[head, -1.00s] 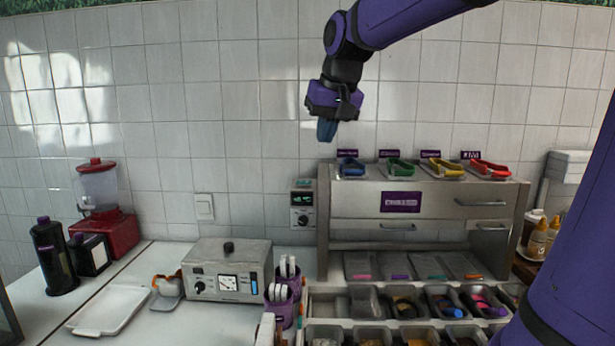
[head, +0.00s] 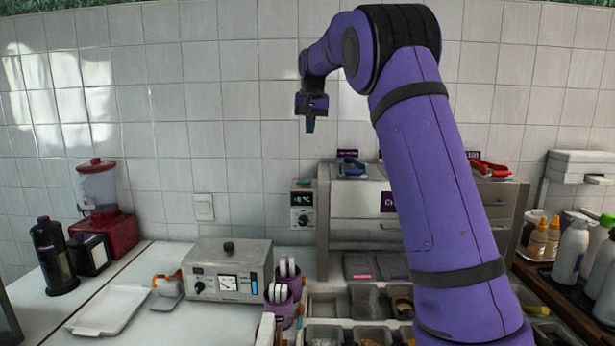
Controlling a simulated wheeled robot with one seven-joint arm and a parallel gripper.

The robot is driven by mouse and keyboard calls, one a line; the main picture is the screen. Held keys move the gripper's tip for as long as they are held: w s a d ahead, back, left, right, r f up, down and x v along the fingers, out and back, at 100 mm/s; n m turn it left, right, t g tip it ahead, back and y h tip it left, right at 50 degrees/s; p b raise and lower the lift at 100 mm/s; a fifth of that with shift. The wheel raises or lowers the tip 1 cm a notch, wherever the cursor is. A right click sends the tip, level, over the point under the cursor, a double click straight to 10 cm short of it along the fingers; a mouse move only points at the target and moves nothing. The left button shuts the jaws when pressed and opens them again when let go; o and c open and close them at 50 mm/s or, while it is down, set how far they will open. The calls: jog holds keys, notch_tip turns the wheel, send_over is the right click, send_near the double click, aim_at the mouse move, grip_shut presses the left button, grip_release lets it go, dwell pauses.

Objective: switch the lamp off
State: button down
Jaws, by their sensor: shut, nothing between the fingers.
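A white wall switch (head: 204,207) is set in the tiled wall, left of centre and above the counter. Its rocker position is too small to tell. I see no lamp itself in this view. My gripper (head: 310,125) is shut and empty, pointing down in front of the wall. In the picture it is higher than the switch and to its right, clearly apart from it.
A grey metal box (head: 228,270) with a knob and gauge stands below the switch. A small control unit (head: 303,204) with a display and dial is right of it. My arm hides much of the topping station.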

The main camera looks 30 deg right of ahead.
send_over(308, 182)
jog(key=s+a, duration=0.2)
jog(key=shift+m+h, duration=0.3)
jog(key=shift+h, duration=0.1)
notch_tip(308, 182, down, 4)
jog(key=shift+s+d+f, duration=0.1)
jog(key=shift+d+f, duration=0.05)
jog(key=shift+f, duration=0.05)
jog(key=shift+g, duration=0.3)
jog(key=x, duration=1.2)
jog(key=shift+s+a+f, duration=0.2)
jog(key=shift+a+f, duration=0.05)
jog(key=shift+f, duration=0.8)
